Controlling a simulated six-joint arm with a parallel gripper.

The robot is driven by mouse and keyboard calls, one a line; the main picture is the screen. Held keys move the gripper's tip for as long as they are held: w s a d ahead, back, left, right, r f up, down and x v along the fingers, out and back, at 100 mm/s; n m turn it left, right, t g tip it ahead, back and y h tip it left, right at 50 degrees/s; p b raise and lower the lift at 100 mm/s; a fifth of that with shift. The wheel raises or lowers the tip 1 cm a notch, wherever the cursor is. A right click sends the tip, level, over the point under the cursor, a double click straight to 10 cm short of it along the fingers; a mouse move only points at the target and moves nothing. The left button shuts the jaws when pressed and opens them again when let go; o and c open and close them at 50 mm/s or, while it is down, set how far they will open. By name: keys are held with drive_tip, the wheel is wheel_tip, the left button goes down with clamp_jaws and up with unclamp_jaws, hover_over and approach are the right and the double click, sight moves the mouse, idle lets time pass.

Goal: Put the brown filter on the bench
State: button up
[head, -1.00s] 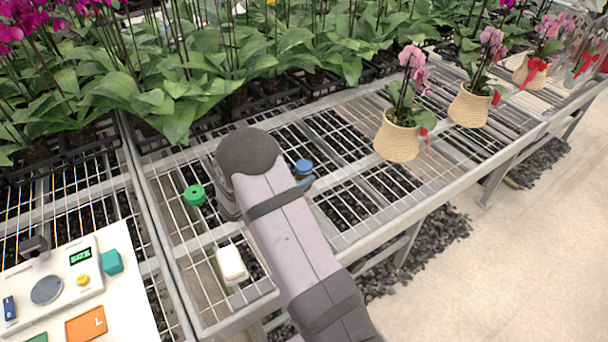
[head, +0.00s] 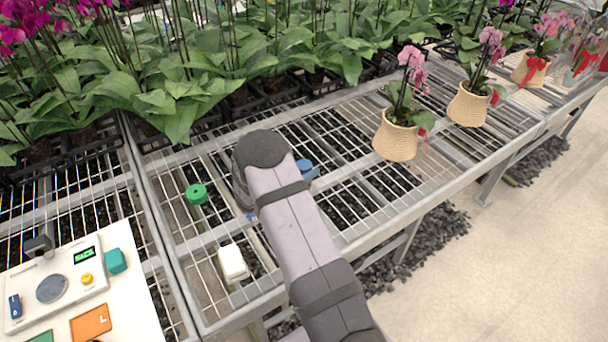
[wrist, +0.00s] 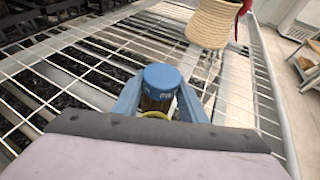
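The thing that fits the brown filter (wrist: 158,103) is a short upright cylinder with a brown, see-through-looking body and a wide blue cap. In the head view only its blue cap (head: 304,166) shows, beside the end of my arm. My gripper (wrist: 160,100) has its two light blue fingers on either side of the cylinder. Whether they touch it is not clear. A yellow ring-like part shows low at its near side. The cylinder's foot is hidden. The wire-mesh bench (head: 352,237) lies beneath it.
A green round piece (head: 196,194) and a white block (head: 233,262) are on the mesh to the left. A white board (head: 130,300) carries a scale-like device (head: 60,280). A woven orchid pot (head: 395,141) stands to the right. Potted orchids crowd the back.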

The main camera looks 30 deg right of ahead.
drive_tip(key=shift+c, duration=1.1)
drive_tip(key=shift+r, duration=0.15)
drive_tip(key=shift+r+b, duration=0.7)
drive_tip(key=shift+r, duration=4.2)
drive_tip(key=shift+a, duration=0.1)
